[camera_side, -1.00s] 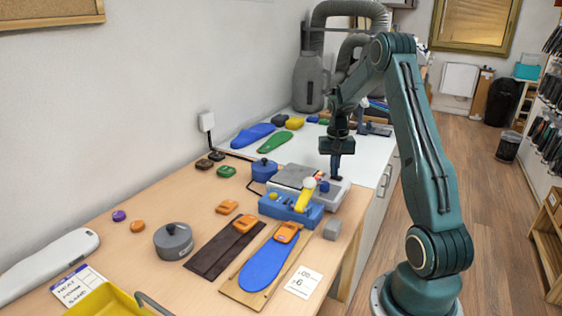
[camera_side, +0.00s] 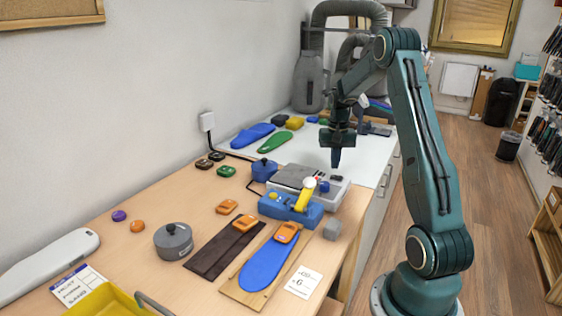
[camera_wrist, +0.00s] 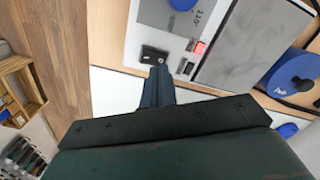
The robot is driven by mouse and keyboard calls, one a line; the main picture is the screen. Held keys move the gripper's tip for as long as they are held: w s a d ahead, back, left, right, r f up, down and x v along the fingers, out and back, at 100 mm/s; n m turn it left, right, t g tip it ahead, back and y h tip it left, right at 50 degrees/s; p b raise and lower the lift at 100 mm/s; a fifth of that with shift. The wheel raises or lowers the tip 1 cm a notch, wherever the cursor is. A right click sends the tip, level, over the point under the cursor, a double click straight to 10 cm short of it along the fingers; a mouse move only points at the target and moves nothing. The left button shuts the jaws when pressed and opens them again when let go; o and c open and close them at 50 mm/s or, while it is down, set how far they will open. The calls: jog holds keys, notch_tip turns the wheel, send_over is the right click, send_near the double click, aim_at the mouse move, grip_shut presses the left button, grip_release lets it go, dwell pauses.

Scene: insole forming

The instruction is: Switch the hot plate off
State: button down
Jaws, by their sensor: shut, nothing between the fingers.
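The hot plate (camera_side: 290,178) is a pale box with a grey plate on its left part, standing at the far end of the wooden bench. Its black switch (camera_side: 337,178) is on the right part of its top, and a blue knob (camera_side: 324,186) is nearby. In the wrist view the switch (camera_wrist: 154,55) lies just beyond my fingertips, with a small red patch (camera_wrist: 199,47) on the panel beside it. I cannot tell the switch's position. My gripper (camera_side: 336,164) is shut and empty, pointing down above the switch, apart from it in the side view.
A blue device with a yellow lever (camera_side: 305,196) stands in front of the hot plate. A blue pot (camera_side: 264,170) is at its left. A grey block (camera_side: 332,229), a blue insole (camera_side: 268,264) on a board and orange pieces lie nearer.

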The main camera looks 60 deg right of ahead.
aim_at(332, 177)
jog(key=shift+r, duration=2.1)
jog(key=a+r+n+t, duration=0.15)
jog(key=a+r, duration=0.25)
jog(key=a, duration=0.4)
jog(key=a+r+n+h, duration=0.1)
jog(key=a+r+n, duration=0.1)
jog(key=a+r, duration=0.4)
jog(key=a+r+n+t, duration=0.1)
jog(key=a+r+n, duration=0.15)
jog(key=a, duration=0.65)
jog(key=s+a+n+t+y, duration=0.1)
jog(key=s+a+n+t, duration=0.2)
jog(key=s+a, duration=1)
jog(key=shift+a+r+n, duration=0.25)
jog(key=shift+a+n, duration=1)
jog(key=shift+n, duration=0.25)
